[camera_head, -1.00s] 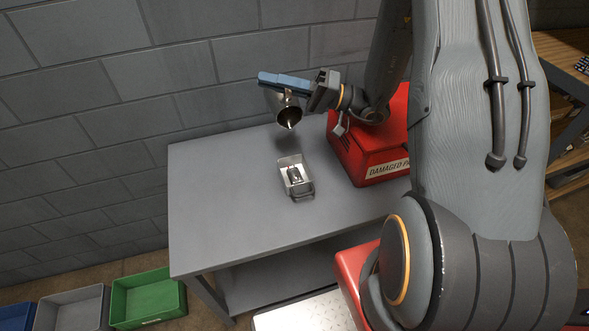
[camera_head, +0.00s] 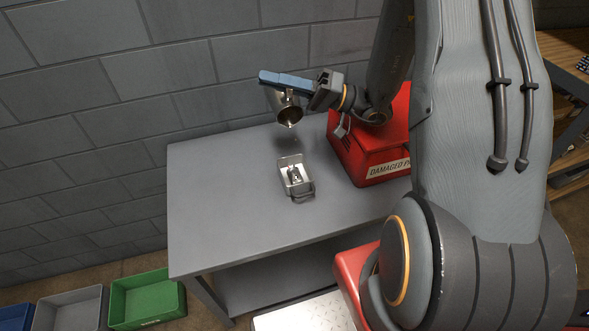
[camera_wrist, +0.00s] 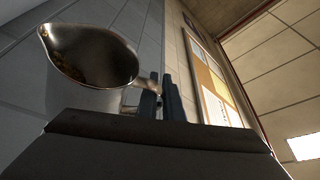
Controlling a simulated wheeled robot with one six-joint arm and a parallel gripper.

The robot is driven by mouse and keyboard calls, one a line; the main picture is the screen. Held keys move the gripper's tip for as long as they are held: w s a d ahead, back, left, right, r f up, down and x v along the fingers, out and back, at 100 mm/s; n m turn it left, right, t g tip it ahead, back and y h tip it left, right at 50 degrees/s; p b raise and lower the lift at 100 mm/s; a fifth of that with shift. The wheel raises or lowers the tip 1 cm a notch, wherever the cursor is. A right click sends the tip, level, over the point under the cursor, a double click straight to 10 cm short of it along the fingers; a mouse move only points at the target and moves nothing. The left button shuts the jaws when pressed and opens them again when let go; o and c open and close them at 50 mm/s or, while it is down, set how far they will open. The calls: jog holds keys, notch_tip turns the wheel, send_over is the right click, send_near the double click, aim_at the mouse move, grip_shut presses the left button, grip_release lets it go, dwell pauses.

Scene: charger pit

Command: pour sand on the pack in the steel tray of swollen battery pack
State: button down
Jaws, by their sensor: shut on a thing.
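My gripper (camera_head: 286,82) is shut on the handle of a steel jug (camera_head: 289,116), above the table. The jug is tipped with its mouth toward the camera and downward. In the wrist view, the jug (camera_wrist: 95,55) has some brownish sand left inside, and the gripper fingers (camera_wrist: 160,100) are around its handle.
A red box (camera_head: 372,155) labelled as damaged stands on the table, right of the tray. The grey table (camera_head: 220,200) is clear to the left. Green (camera_head: 147,298), grey (camera_head: 73,310) and blue bins stand on the floor at lower left. A block wall is behind.

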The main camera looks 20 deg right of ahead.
aim_at(271, 92)
jog(key=shift+s+r+n+g+y+b, duration=0.2)
jog(key=shift+s+n+b, duration=0.15)
jog(key=shift+s+n, duration=0.2)
jog(key=shift+s+r+n+g+y+b, duration=0.1)
jog(key=shift+s+r+n+b, duration=0.15)
jog(key=shift+s+n, duration=0.3)
dwell(2.3)
jog(key=shift+w, duration=0.25)
jog(key=w+m+p, duration=0.1)
jog(key=w+f+m+h, duration=0.1)
jog(key=w+m+t+p, duration=0.1)
jog(key=m, duration=0.1)
jog(key=shift+w+f+p, duration=0.25)
jog(key=shift+p, duration=0.05)
jog(key=shift+w+f+m+t+h, duration=0.3)
jog(key=shift+w+f+m+h, duration=0.3)
jog(key=shift+w+f+m, duration=0.25)
jog(key=w+f+m+g+h, duration=0.4)
jog(key=w+f+m, duration=0.5)
jog(key=m, duration=0.5)
jog(key=shift+w+f+g+h, duration=0.2)
jog(key=shift+f+g+h, duration=0.1)
jog(key=shift+f, duration=1.1)
